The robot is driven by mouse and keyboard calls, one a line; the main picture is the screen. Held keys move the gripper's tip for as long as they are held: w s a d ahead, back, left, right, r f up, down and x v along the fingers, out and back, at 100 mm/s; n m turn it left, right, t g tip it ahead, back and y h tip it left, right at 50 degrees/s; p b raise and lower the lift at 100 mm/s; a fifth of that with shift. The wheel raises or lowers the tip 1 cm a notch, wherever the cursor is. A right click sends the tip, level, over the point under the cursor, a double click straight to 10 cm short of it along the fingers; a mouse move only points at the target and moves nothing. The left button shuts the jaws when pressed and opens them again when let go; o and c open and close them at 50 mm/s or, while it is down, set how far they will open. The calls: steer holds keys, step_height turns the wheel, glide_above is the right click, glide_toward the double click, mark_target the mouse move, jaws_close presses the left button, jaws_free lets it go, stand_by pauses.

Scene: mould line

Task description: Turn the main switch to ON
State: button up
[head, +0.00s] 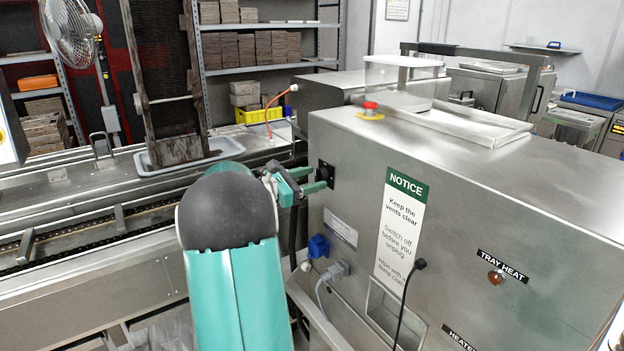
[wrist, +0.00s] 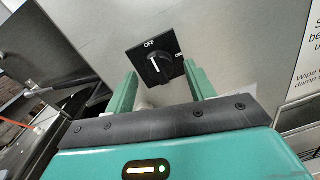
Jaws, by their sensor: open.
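The main switch (wrist: 154,60) is a black rotary knob on a square black plate, labelled OFF at the top and ON at the right in the wrist view. Its white mark points up toward OFF. In the head view the switch (head: 326,169) shows on the steel machine's left face, partly hidden by my gripper. My gripper (wrist: 161,72) is open, its green fingers to the left and right of the knob. I cannot tell whether they touch it. In the head view my gripper (head: 306,182) reaches toward the plate from the left.
A white notice (head: 402,230) is to the right of the switch. A blue socket (head: 318,246) and a grey plug (head: 338,270) with cables sit below. A red button (head: 370,108) is on the machine's top edge. The conveyor (head: 90,220) runs at the left.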

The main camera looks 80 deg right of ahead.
steer(key=shift+s+d, duration=0.25)
steer(key=c, duration=1)
steer(key=shift+o, duration=0.2)
steer(key=shift+w+m, duration=0.1)
steer(key=shift+m, duration=0.2)
steer(key=shift+r+m+t, duration=0.1)
steer(key=shift+m+t, duration=0.3)
steer(key=shift+m, duration=3.75)
steer(key=shift+r+m+t, duration=0.1)
steer(key=shift+m+t, duration=0.3)
steer(key=shift+m, duration=3.75)
